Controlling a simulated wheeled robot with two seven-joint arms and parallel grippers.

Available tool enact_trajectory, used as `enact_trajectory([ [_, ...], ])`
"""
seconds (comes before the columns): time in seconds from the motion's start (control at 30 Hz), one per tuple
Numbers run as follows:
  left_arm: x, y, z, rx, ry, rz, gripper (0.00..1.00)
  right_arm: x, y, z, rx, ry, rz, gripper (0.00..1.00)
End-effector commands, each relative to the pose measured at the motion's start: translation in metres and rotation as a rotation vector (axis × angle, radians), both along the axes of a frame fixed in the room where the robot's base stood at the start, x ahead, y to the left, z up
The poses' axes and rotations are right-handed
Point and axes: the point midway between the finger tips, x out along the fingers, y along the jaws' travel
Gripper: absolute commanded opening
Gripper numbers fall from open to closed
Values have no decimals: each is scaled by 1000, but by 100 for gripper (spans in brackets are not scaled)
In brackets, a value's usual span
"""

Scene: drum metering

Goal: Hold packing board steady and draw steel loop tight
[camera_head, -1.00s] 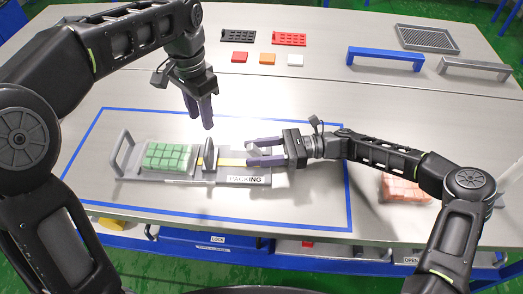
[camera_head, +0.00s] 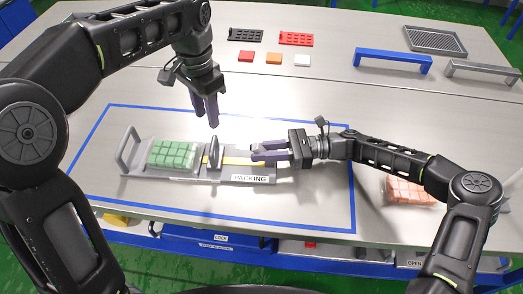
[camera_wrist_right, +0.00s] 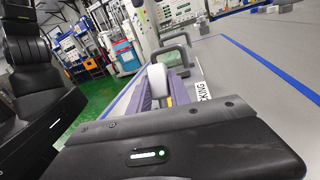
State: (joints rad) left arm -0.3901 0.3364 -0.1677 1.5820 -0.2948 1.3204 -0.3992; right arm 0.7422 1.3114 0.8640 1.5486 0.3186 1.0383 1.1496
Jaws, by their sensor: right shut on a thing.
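The grey packing board (camera_head: 205,176) lies inside the blue outline on the table, with an upright handle at its left end and a PACKING label near its right. A pack of green blocks (camera_head: 172,156) sits on it. A dark upright plate (camera_head: 215,150) stands right of the pack, with a yellow strip (camera_head: 237,161) running right. My right gripper (camera_head: 258,150) is at the strip's right end, shut on the pale steel loop, which shows between its fingers in the right wrist view (camera_wrist_right: 157,80).
A pack of red blocks (camera_head: 412,190) lies right of the outline, near my right arm. At the back are a black rack (camera_head: 245,35), a red rack (camera_head: 296,39), small coloured tiles and a blue bar (camera_head: 393,60). The table between is clear.

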Motion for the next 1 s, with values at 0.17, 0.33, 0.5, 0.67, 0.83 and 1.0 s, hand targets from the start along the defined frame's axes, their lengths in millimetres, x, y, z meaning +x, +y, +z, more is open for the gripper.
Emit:
enact_trajectory([
  [0.17, 0, 0, 0, 0, 0, 0, 36, 0, 0, 0, 0, 0, -1, 0],
  [0.33, 0, 0, 0, 0, 0, 0, 36, 0, 0, 0, 0, 0, -1, 0],
  [0.5, 0, 0, 0, 0, 0, 0, 36, 0, 0, 0, 0, 0, -1, 0],
  [0.67, 0, 0, 0, 0, 0, 0, 36, 0, 0, 0, 0, 0, -1, 0],
  [0.83, 0, 2, 1, -7, 1, 28, 34, 0, 0, 0, 0, 0, -1, 0],
  [1.0, 0, 12, 8, -66, 16, 248, 34, 0, 0, 0, 0, 0, -1, 0],
])
